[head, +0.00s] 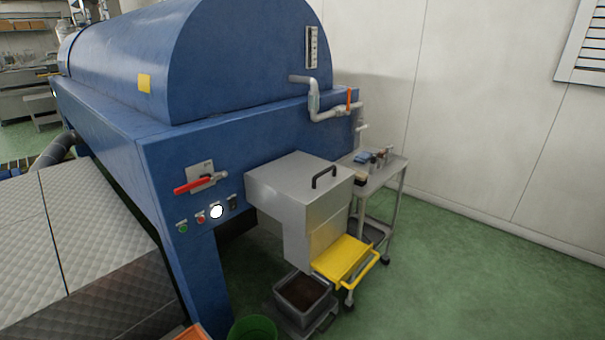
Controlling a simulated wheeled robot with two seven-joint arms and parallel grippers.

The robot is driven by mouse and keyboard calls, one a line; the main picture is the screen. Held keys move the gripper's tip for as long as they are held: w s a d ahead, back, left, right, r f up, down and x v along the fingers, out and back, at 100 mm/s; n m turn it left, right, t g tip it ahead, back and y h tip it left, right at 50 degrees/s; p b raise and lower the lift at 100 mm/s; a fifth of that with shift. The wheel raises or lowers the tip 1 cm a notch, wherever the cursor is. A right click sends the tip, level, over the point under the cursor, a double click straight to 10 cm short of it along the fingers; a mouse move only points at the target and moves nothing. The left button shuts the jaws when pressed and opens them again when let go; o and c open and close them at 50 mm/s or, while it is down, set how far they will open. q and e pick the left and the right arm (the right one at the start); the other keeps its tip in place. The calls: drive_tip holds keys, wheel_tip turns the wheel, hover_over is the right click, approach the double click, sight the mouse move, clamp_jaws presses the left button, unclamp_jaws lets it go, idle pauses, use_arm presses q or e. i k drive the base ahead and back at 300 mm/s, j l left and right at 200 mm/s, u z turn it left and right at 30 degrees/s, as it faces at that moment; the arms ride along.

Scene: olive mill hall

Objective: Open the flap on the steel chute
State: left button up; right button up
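The steel chute (277,190) juts from the end of the blue machine, with a flat top bearing a black handle (324,177). A yellow flap (342,257) with a yellow bar (366,272) along its outer edge is at the chute's lower right. It sticks outward at a slant from the chute's front; its hinge and how far it is swung are not clear. The top with the black handle lies flat. Neither of my grippers is in view.
A grey bin of dark matter (302,292) stands below the chute, with a green bucket (252,329) nearby. A steel trolley (384,172) holding small items stands behind the chute. A red lever (194,185) is on the blue machine (150,165). Green floor (470,290) is clear at right.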

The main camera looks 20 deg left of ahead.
sight(304, 179)
drive_tip(key=i+u, duration=0.45)
drive_tip(key=i+l+u, duration=0.4)
drive_tip(key=i, duration=0.2)
drive_tip(key=i+l+u, duration=0.3)
drive_tip(key=i+u, duration=0.15)
drive_tip(key=i+l+u, duration=0.4)
drive_tip(key=i+l, duration=0.05)
drive_tip(key=l, duration=0.05)
